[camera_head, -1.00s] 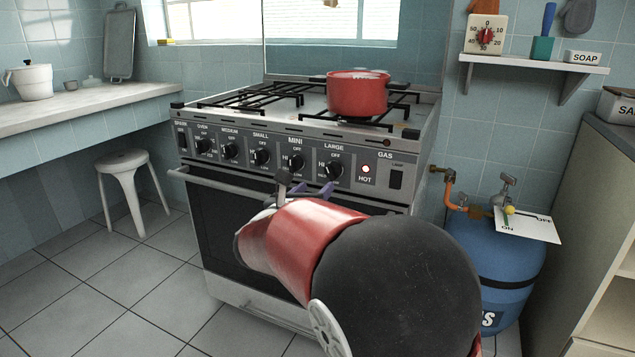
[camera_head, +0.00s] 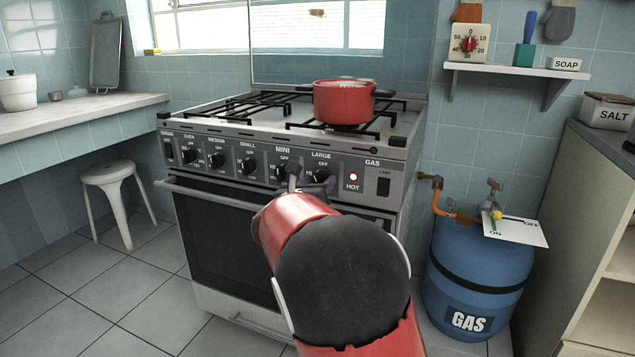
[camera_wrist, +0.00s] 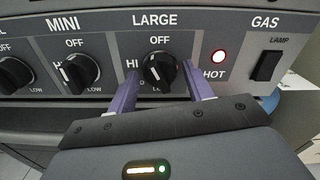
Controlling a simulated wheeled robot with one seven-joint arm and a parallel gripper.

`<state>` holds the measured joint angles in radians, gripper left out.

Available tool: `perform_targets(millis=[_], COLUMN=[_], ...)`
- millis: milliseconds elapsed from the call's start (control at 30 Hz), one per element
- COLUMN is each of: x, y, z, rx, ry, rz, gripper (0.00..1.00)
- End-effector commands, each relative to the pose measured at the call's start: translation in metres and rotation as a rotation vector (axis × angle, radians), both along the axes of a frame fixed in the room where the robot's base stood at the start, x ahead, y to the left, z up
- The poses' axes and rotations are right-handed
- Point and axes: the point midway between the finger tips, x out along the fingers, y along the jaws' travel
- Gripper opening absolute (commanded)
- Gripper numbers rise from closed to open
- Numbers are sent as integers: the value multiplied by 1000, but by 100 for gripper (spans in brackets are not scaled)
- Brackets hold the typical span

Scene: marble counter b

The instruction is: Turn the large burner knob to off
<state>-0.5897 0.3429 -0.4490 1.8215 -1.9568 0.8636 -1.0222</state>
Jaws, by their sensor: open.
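The large burner knob (camera_wrist: 158,70) is black and sits under the LARGE and OFF labels on the stove's front panel. A pale mark shows on its face, but its exact setting is hard to read. In the head view the same knob (camera_head: 322,177) is partly hidden by my gripper (camera_head: 308,180). My gripper (camera_wrist: 160,73) is open, with one purple finger on the left of the knob and one on the right. I cannot tell whether either finger touches it.
The MINI knob (camera_wrist: 80,70) is just left. The HOT lamp (camera_wrist: 219,57) glows and the LAMP switch (camera_wrist: 267,66) is further right. A red pot (camera_head: 343,102) stands on the hob. A blue gas bottle (camera_head: 478,265) stands right of the stove.

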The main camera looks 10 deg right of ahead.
Motion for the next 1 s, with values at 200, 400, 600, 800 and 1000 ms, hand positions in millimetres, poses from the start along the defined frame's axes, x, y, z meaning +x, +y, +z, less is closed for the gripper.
perform_targets(millis=[200,400,600,800,1000], x=[0,0,0,0,0], y=[0,0,0,0,0], z=[0,0,-4,-5,-5], rx=[0,2,75,182,287], ry=[0,-2,-56,-133,-210], rz=[0,0,0,1,0], gripper=[35,24,24,24,24])
